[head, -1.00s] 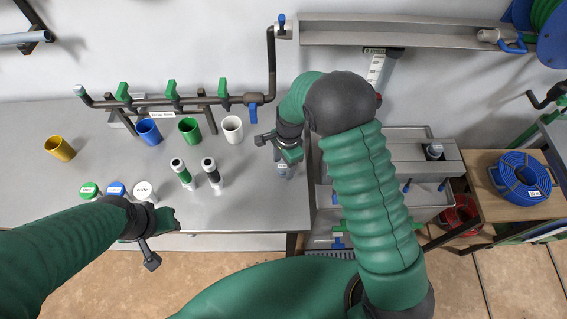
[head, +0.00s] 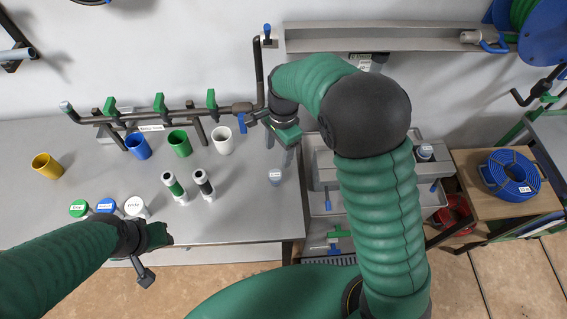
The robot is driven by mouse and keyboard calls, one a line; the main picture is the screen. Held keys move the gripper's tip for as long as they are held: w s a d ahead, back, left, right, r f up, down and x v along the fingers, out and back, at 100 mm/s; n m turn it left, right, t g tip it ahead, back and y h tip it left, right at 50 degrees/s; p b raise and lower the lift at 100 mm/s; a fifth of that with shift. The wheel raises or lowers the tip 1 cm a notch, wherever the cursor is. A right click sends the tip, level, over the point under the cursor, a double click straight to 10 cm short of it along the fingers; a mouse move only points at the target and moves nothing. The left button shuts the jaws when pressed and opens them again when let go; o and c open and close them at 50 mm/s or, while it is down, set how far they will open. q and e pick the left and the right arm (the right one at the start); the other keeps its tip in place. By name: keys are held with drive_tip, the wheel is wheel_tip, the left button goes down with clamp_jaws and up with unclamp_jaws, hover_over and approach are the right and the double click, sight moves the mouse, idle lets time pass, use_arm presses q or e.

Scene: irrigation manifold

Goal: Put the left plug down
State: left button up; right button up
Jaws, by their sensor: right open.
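A small grey plug (head: 276,175) with a pale label stands on the right end of the grey table (head: 235,220). My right gripper (head: 294,139) is open above and slightly right of it, apart from it. Another grey plug-like end (head: 66,107) sits on the left end of the dark manifold pipe (head: 130,116). My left gripper (head: 168,238) is low over the table's front edge, away from the plugs; its jaws are too small and dark to judge.
Two banded tubes (head: 174,187) stand mid-table. Yellow, blue, green and white cups (head: 222,141) stand behind, and three labelled caps (head: 106,206) lie at front left. The manifold has green valves (head: 159,103). A grey cart (head: 325,180) stands right of the table.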

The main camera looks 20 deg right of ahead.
drive_tip(key=s+d+n+t+h, duration=0.1)
drive_tip(key=s+d+n, duration=0.3)
drive_tip(key=s+n, duration=1)
drive_tip(key=shift+s+n+t, duration=0.4)
drive_tip(key=shift+t, duration=0.5)
drive_tip(key=shift+r, duration=0.15)
